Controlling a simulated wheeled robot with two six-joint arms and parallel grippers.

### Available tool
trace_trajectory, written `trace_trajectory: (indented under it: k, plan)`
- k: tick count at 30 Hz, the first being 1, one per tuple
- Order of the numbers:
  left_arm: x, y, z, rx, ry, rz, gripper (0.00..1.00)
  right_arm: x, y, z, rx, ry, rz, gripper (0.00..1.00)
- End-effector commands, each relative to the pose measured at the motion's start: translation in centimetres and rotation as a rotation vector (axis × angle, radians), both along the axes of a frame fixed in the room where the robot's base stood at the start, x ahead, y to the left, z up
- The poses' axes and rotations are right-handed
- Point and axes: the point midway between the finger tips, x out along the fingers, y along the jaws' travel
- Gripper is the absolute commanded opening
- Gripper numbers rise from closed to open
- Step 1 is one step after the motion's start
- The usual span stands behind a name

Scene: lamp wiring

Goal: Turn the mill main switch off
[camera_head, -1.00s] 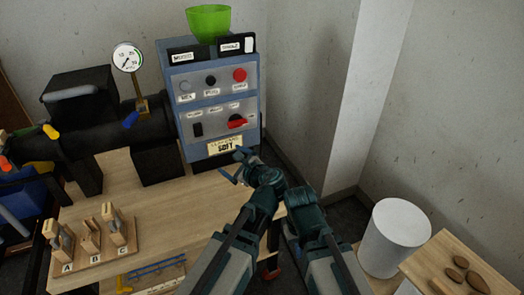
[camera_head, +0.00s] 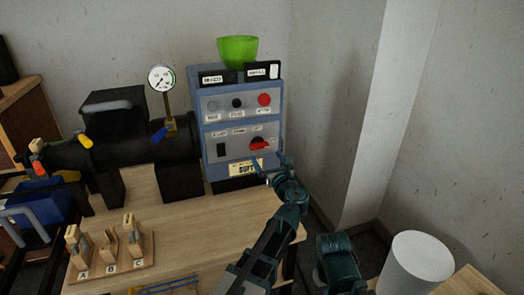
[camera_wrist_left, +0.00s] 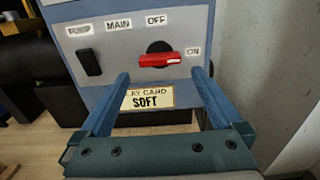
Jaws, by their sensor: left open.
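The main switch is a red rotary handle (camera_head: 260,146) on a dark round base, low on the blue-grey mill panel (camera_head: 208,155). In the left wrist view the red handle (camera_wrist_left: 160,60) lies nearly level, its right end towards the ON label (camera_wrist_left: 193,52). The OFF label (camera_wrist_left: 156,20) is above it, with the MAIN label (camera_wrist_left: 118,25) to the left. My left gripper (camera_head: 271,164) is open and empty in front of the panel. In the wrist view its fingers (camera_wrist_left: 160,76) lie either side of the handle, tips slightly lower. I cannot tell whether they touch the panel.
A black rocker switch (camera_wrist_left: 89,63) under the PUMP label is left of the handle. The SOFT card (camera_head: 246,168) is below it. A red button (camera_head: 264,99) sits higher up. A green hopper (camera_head: 238,52) tops the panel. A wooden rack (camera_head: 118,268) stands at front left.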

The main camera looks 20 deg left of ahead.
Motion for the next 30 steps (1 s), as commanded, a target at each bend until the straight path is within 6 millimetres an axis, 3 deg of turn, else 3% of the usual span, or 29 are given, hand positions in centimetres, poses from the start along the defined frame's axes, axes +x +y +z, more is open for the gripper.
trace_trajectory:
  k: [3,9,24,30]
  plan:
    - [2.2,1.3,0.0,-0.001,-0.001,0.002,1.00,0.0,0.0,0.0,0.000,0.000,0.000,0.00]
    - [4.2,2.8,0.0,-0.001,-0.001,0.001,1.00,0.0,0.0,0.0,0.000,0.000,0.000,0.00]
    - [5.1,3.5,0.0,-0.001,-0.001,0.000,1.00,0.0,0.0,0.0,0.000,0.000,0.000,0.00]
    - [5.1,3.4,0.0,-0.001,-0.001,0.000,0.64,0.0,0.0,0.0,0.000,0.000,0.000,0.00]
